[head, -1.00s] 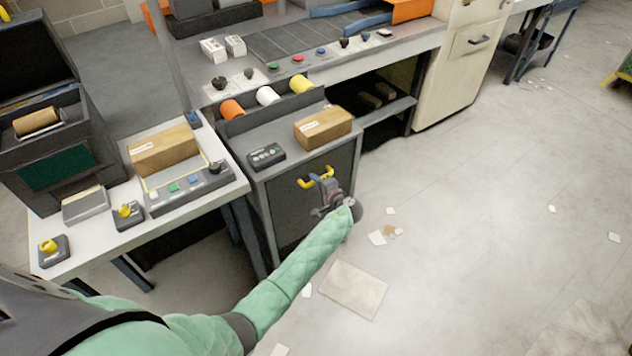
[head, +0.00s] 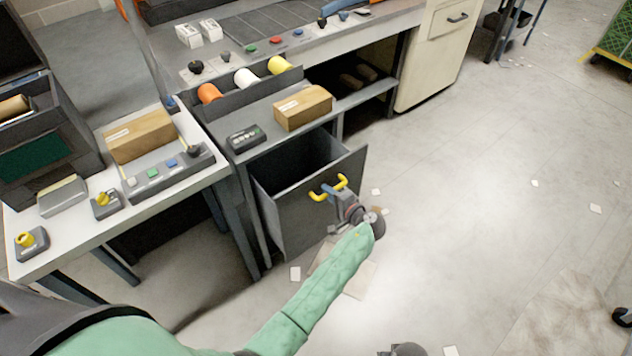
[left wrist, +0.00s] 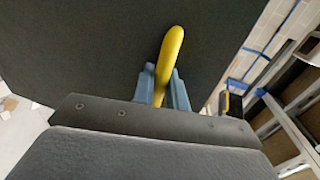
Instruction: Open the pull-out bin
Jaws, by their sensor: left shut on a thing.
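The pull-out bin (head: 305,218) is a dark grey drawer under the grey bench, and it stands partly open with its dark inside showing behind the front panel. A yellow handle (head: 342,183) sits on its front near the top. My left gripper (head: 332,192) is shut on the yellow handle. In the left wrist view the blue fingers (left wrist: 168,88) clasp the yellow handle (left wrist: 172,50) from both sides, against the dark panel.
A white table (head: 75,225) with a control panel stands to the left. Open concrete floor, with a few paper scraps, lies to the right.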

